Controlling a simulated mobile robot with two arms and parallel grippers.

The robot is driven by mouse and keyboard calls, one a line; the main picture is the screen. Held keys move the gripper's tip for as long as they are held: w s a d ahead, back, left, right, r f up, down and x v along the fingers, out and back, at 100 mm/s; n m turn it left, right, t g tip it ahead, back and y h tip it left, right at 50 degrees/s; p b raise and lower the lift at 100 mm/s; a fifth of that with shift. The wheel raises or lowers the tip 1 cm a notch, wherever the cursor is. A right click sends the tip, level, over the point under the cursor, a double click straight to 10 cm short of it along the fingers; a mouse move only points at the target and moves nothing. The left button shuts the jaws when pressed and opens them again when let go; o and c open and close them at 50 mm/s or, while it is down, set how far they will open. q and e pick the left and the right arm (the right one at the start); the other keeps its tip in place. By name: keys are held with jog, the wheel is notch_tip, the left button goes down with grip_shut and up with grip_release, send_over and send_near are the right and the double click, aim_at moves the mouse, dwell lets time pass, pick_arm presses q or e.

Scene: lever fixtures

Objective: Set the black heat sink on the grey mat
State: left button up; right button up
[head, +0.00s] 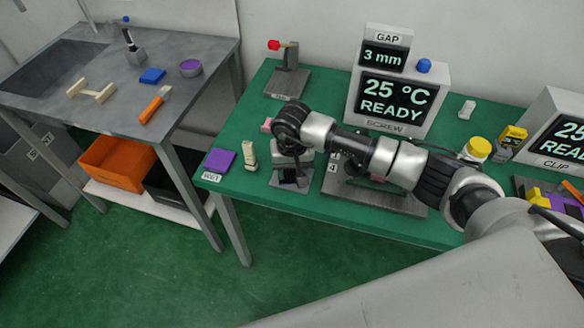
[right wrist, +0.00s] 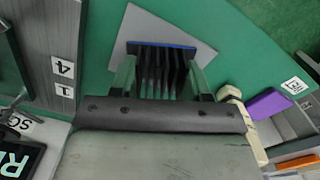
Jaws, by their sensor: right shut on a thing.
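The black heat sink (right wrist: 160,72), finned with a blue edge, sits between the two fingers of my right gripper (right wrist: 163,80), which is shut on it. In the head view my right gripper (head: 292,172) hangs over the near edge of the green table, with the dark heat sink (head: 289,184) below it. The grey mat (right wrist: 148,22) lies under the heat sink and its edges show around it; it also shows in the head view (head: 274,182). I cannot tell whether the heat sink touches the mat. My left gripper is not in view.
A beige block (head: 249,156) and a purple pad (head: 219,160) stand just left of the mat. A grey fixture (head: 400,203) lies to its right. The READY display (head: 397,100) stands behind my right arm. Green tabletop (head: 330,95) is free at the back.

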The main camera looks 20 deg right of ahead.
jog(key=o, duration=0.9)
jog(key=shift+o, duration=0.2)
jog(key=shift+r+p, duration=0.25)
jog(key=shift+p, duration=0.05)
notch_tip(320, 180, up, 12)
jog(key=b, duration=0.2)
jog(key=shift+f, duration=0.15)
